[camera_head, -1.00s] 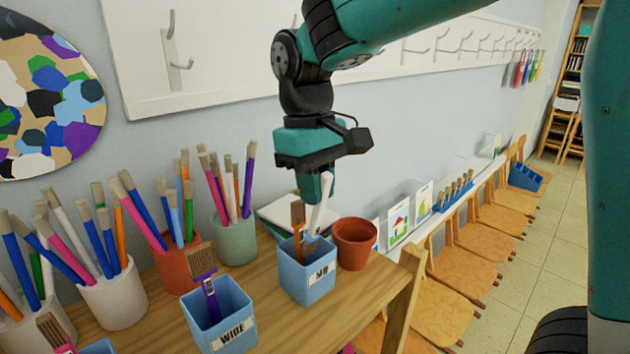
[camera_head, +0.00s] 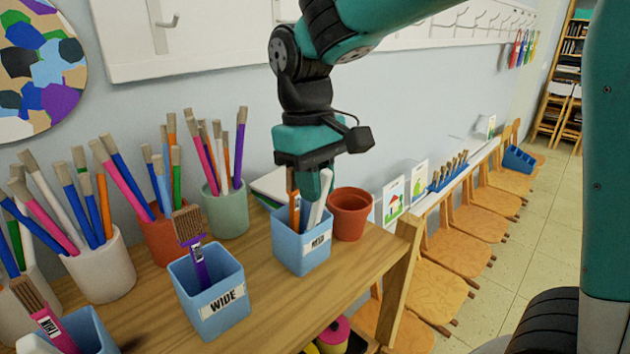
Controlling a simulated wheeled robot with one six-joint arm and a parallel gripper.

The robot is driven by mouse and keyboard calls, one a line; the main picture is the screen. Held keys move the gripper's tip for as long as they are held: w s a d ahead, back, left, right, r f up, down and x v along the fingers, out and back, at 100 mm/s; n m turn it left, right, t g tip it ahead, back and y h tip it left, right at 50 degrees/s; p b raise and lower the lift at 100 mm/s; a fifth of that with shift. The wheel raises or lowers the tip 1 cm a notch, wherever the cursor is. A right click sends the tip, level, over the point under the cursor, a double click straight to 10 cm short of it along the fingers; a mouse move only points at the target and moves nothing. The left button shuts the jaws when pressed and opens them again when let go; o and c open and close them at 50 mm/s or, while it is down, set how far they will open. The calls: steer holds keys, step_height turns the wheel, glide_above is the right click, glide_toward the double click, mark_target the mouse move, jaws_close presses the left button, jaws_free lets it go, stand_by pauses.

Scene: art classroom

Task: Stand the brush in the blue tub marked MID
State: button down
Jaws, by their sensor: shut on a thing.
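The blue tub marked MID (camera_head: 292,252) stands near the right end of the wooden shelf top. An orange-handled brush (camera_head: 294,208) leans in it. My gripper (camera_head: 314,186) is right over the tub, pointing down, its fingers close to the rim. It is shut on a white brush (camera_head: 317,213), held slightly tilted. The white brush's lower end is inside the tub, hidden by the tub's front wall. I cannot tell whether it touches the bottom.
A terracotta pot (camera_head: 350,215) stands close at the tub's right. The WIDE tub (camera_head: 222,300) with a purple brush is at the front left. Pots of brushes, including a green one (camera_head: 226,212), line the back. The shelf front before the MID tub is clear.

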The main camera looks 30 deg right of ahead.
steer(key=c, duration=1)
jaws_free()
steer(key=shift+c, duration=0.2)
step_height(320, 180, up, 17)
steer(key=w+p, duration=0.2)
steer(key=p, duration=0.3)
steer(key=shift+w+a+r, duration=0.15)
steer(key=shift+a, duration=0.25)
